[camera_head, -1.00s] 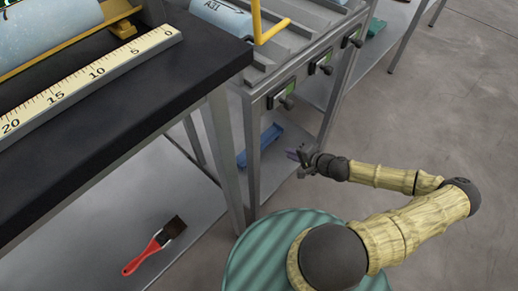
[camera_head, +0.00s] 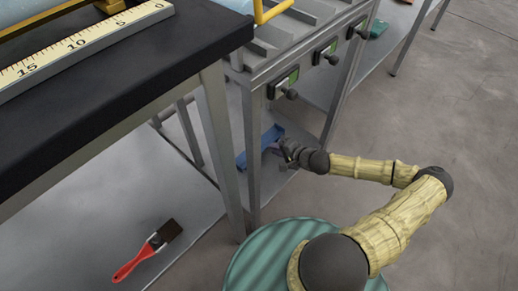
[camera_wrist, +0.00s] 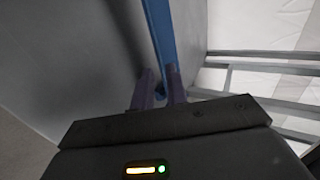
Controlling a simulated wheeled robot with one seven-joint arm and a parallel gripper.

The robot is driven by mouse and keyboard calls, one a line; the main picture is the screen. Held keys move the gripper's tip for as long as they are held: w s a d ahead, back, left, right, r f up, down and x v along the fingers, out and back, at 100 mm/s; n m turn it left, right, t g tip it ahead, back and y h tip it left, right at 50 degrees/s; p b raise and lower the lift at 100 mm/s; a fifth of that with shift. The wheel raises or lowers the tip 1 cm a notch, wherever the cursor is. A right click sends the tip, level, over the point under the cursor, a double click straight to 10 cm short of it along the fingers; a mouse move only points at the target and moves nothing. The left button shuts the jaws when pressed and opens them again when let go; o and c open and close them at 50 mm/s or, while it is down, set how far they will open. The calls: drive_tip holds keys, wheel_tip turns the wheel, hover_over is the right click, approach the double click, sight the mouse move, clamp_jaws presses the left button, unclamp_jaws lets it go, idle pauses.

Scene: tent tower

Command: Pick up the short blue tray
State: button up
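The short blue tray (camera_head: 259,146) lies on the lower shelf under the grey bench, partly behind a bench leg in the head view. In the wrist view the tray (camera_wrist: 161,38) shows as a narrow blue strip running from the top edge down to the fingertips. My gripper (camera_head: 275,149) is at the tray's right side in the head view. In the wrist view my gripper (camera_wrist: 159,84) has its two purple-grey fingers apart, with a bit of blue near the gap. I cannot tell whether the fingers touch the tray.
Bench legs (camera_head: 253,150) stand close to the left of my gripper. A red-handled brush (camera_head: 147,250) lies on the lower shelf at the left. A black-topped table (camera_head: 120,85) with a ruler stands above it. Grey floor on the right is clear.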

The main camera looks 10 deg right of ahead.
sight(268, 153)
drive_tip(key=b+x, duration=0.3)
drive_tip(key=x, duration=0.1)
drive_tip(key=shift+f, duration=0.25)
drive_tip(key=shift+w+a, duration=0.1)
drive_tip(key=shift+w, duration=0.1)
clamp_jaws()
drive_tip(key=shift+r, duration=0.1)
wheel_tip(268, 153, up, 10)
drive_tip(key=p, duration=0.6)
